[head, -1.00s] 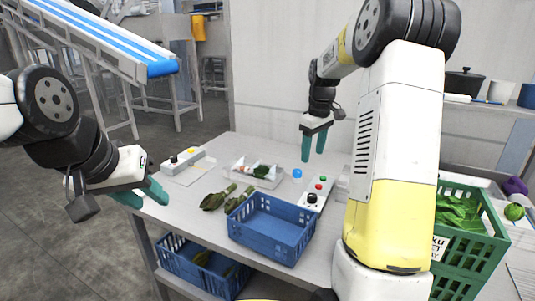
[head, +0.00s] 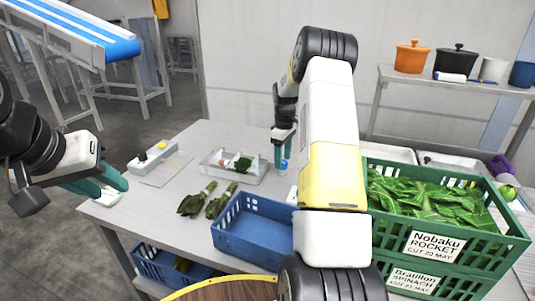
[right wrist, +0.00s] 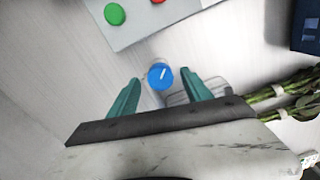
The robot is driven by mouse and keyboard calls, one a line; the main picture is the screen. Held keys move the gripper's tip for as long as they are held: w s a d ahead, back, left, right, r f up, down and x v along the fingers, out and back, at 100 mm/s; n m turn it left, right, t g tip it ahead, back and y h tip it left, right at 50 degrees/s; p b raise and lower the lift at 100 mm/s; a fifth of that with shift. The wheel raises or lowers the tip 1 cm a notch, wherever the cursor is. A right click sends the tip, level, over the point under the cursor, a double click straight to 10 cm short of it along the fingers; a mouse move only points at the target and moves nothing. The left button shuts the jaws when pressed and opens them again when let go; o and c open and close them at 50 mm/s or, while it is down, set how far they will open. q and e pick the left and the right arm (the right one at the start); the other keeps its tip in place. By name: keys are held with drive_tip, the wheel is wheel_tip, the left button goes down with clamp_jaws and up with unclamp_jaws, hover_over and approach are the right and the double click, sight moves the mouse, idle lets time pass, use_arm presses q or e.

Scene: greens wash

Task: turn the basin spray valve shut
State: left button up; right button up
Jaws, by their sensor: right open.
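The spray valve is a round blue knob (right wrist: 160,76) with a white line across its top. In the right wrist view it sits between the two teal fingertips of my right gripper (right wrist: 156,92), with room on both sides. In the head view a bit of the blue knob (head: 284,165) shows at the fingertips of my right gripper (head: 279,158), above the table. I cannot tell if the fingers touch it. My left gripper (head: 100,184) is open, at the table's left front corner, far from the knob.
A control box with green (right wrist: 115,14) and red buttons lies beside the knob. A clear tray (head: 234,168), leafy stalks (head: 208,198) and a blue crate (head: 252,234) stand nearby. Green crates of leaves (head: 440,243) stand right. My right arm hides part of the table.

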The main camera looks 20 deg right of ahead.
drive_tip(key=shift+f, duration=0.5)
clamp_jaws()
